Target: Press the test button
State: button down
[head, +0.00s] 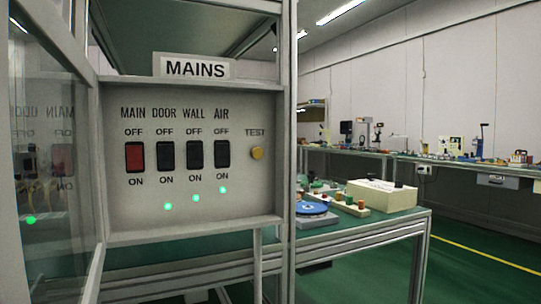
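The test button (256,153) is a small round yellow knob under the label TEST, at the right end of a grey panel (225,104) headed by a MAINS sign (195,68). To its left are a red MAIN switch (135,157) and black DOOR (165,154), WALL (194,154) and AIR (222,153) switches, each marked OFF above and ON below. Green lights glow below the three black switches; none shows lit below MAIN. My gripper is not in the head view.
A glass pane (48,150) in a metal frame stands at the left and reflects the panel. A metal post (288,150) rises just right of the button. Behind, a green-topped bench (395,224) holds a blue disc (312,208) and a pale box (382,195). Green floor is clear at right.

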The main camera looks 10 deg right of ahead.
aim_at(257, 153)
jog(key=k, duration=0.8)
jog(key=u, duration=0.8)
jog(key=i, duration=0.5)
